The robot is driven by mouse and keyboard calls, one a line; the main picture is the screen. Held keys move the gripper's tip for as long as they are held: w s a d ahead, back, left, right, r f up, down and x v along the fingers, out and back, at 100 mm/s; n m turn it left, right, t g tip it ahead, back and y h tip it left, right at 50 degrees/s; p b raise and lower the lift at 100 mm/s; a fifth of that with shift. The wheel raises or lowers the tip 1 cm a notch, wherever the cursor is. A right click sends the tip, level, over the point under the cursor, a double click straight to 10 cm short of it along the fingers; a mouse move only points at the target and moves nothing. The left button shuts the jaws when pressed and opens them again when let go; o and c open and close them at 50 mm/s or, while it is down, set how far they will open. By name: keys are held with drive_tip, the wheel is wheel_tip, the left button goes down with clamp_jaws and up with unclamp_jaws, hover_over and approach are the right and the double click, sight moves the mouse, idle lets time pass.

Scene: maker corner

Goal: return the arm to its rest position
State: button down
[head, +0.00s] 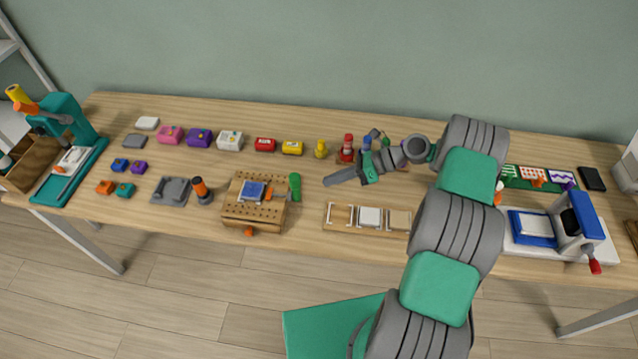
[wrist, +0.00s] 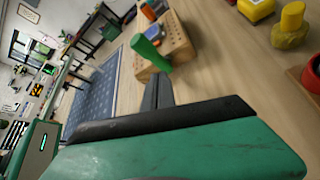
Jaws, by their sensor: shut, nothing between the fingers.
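My arm, grey with green covers, reaches up over the right half of the workbench in the head view. My gripper (head: 343,177) is above the bench, its shut grey fingers pointing left, with nothing held between them. In the wrist view my gripper (wrist: 158,88) shows as dark fingers close together beyond a green housing. The fingers point toward the wooden pegboard block (head: 254,202) and the green-handled tool (head: 295,186), apart from both. The block (wrist: 166,45) and green handle (wrist: 150,50) also show in the wrist view.
A wooden tray (head: 341,227) with light pieces lies below the gripper. A red-topped figure (head: 346,148) and a yellow one (head: 320,148) stand close behind it. A blue-and-white vise-like machine (head: 577,228) stands right of my arm. A teal press (head: 66,120) stands far left.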

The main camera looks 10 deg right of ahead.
drive_tip(key=shift+s+d+f, duration=0.1)
drive_tip(key=shift+d, duration=0.3)
drive_tip(key=s+a+r+n+h, duration=0.1)
drive_tip(key=a+r+n+h, duration=0.1)
drive_tip(key=r+n+h, duration=0.4)
drive_tip(key=s+a+r+n+h, duration=0.1)
drive_tip(key=a+r+n+h, duration=0.1)
drive_tip(key=r+n, duration=0.7)
drive_tip(key=s+d+r+n+t+h, duration=0.1)
drive_tip(key=s+r+n+h, duration=0.1)
drive_tip(key=s+n, duration=0.3)
drive_tip(key=s+d+r+n+t+h, duration=0.2)
drive_tip(key=s+r+n+h, duration=0.1)
drive_tip(key=s, duration=0.8)
wheel_tip(320, 180, up, 2)
drive_tip(key=shift+d+r+n, duration=0.15)
drive_tip(key=shift+d+n, duration=0.1)
drive_tip(key=shift+n, duration=0.65)
